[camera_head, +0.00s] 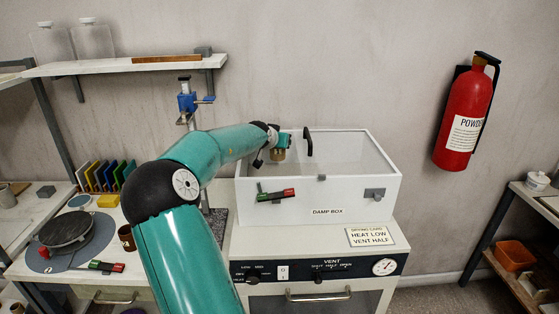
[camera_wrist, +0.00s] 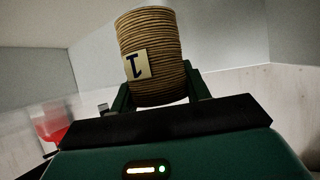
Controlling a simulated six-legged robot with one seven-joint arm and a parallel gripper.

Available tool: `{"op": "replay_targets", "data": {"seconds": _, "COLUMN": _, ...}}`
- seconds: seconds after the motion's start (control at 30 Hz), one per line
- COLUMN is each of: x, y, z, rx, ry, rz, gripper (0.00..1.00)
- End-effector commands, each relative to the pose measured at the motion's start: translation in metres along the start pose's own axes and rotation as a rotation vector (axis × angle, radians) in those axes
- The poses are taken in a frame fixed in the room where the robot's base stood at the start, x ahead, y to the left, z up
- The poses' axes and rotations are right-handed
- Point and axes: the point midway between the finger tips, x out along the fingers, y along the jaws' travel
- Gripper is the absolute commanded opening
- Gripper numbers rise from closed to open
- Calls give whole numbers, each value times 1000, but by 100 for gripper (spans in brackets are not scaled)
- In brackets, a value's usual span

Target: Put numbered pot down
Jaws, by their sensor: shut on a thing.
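The numbered pot (camera_wrist: 153,35) is a ribbed tan cylinder with a cream tag bearing one dark numeral, which looks like a 1 turned over. My gripper (camera_wrist: 159,92) is shut on it, with one green finger on each side. In the head view, the pot (camera_head: 278,155) hangs below my gripper (camera_head: 278,141) at the back left of the white damp box (camera_head: 335,195). It appears to be inside or just over the box opening. Whether its base touches anything is hidden.
A black upright handle (camera_head: 308,143) stands at the box's back edge, close to the pot. The box interior to the right looks empty. A drying cabinet (camera_head: 318,268) supports the box. A blue clamp stand (camera_head: 188,101) stands left, behind my arm. A red extinguisher (camera_head: 466,112) hangs right.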

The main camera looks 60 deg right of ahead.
Motion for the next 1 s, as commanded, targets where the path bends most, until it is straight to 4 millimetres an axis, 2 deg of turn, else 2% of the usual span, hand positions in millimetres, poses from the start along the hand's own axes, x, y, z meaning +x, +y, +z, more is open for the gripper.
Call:
{"op": "replay_targets", "data": {"seconds": 0.1, "x": 10, "y": 1, "z": 16, "rx": 0, "ry": 0, "rz": 2, "gripper": 23}}
{"op": "replay_targets", "data": {"seconds": 0.27, "x": 17, "y": 1, "z": 26, "rx": 0, "ry": 1, "rz": 1, "gripper": 23}}
{"op": "replay_targets", "data": {"seconds": 0.5, "x": 36, "y": 1, "z": 56, "rx": 1, "ry": 0, "rz": 1, "gripper": 23}}
{"op": "replay_targets", "data": {"seconds": 0.9, "x": 39, "y": 1, "z": 62, "rx": 1, "ry": 1, "rz": 0, "gripper": 23}}
{"op": "replay_targets", "data": {"seconds": 0.93, "x": 39, "y": 1, "z": 62, "rx": 1, "ry": 1, "rz": 0, "gripper": 49}}
{"op": "replay_targets", "data": {"seconds": 1.0, "x": 39, "y": 1, "z": 62, "rx": 0, "ry": 1, "rz": 0, "gripper": 62}}
